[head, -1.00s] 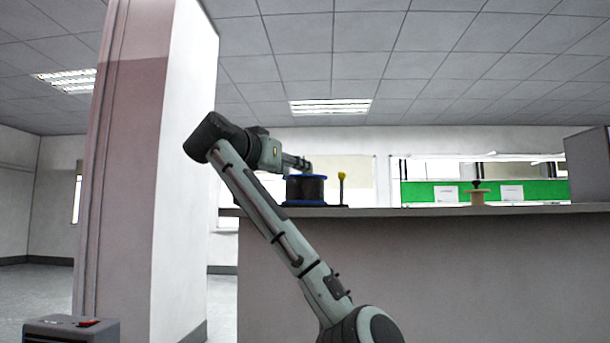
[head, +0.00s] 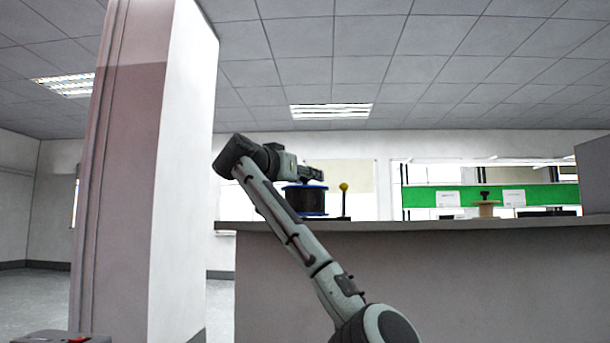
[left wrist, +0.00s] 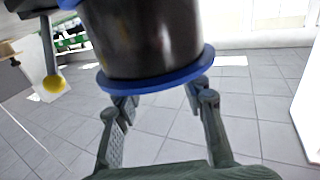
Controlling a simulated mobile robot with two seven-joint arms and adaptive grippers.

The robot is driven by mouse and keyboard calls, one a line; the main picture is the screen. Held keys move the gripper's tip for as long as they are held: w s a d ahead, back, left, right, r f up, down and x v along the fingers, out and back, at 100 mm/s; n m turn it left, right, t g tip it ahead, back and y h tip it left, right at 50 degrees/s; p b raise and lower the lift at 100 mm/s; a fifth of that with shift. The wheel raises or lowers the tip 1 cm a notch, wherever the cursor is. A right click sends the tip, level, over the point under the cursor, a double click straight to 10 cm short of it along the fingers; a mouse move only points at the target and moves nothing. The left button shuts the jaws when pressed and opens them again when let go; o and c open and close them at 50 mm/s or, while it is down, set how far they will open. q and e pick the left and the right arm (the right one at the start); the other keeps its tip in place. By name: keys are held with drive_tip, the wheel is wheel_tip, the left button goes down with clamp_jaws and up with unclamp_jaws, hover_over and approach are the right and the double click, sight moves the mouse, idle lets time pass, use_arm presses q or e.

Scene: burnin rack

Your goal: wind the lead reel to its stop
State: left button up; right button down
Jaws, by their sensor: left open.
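The lead reel (head: 304,200), a dark drum with blue flanges, stands upright on the counter. In the left wrist view the reel (left wrist: 150,40) appears upside down, and its blue top flange is near my fingers. A post with a yellow ball (head: 343,187) stands just right of the reel; the ball also shows in the left wrist view (left wrist: 54,84). My left gripper (head: 314,173) is at the top of the reel. In the left wrist view its fingers (left wrist: 160,96) are spread apart with nothing between them; contact with the flange cannot be told. My right gripper is out of view.
The counter (head: 450,226) runs across to the right. A tan spool with a dark knob (head: 486,207) stands farther right, before a green panel (head: 430,196). A grey box (head: 592,175) is at the right edge. A thick pillar (head: 150,170) stands left of my arm.

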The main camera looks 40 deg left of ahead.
use_arm(q)
drive_tip(key=shift+c, duration=0.3)
clamp_jaws()
drive_tip(key=shift+h, duration=0.3)
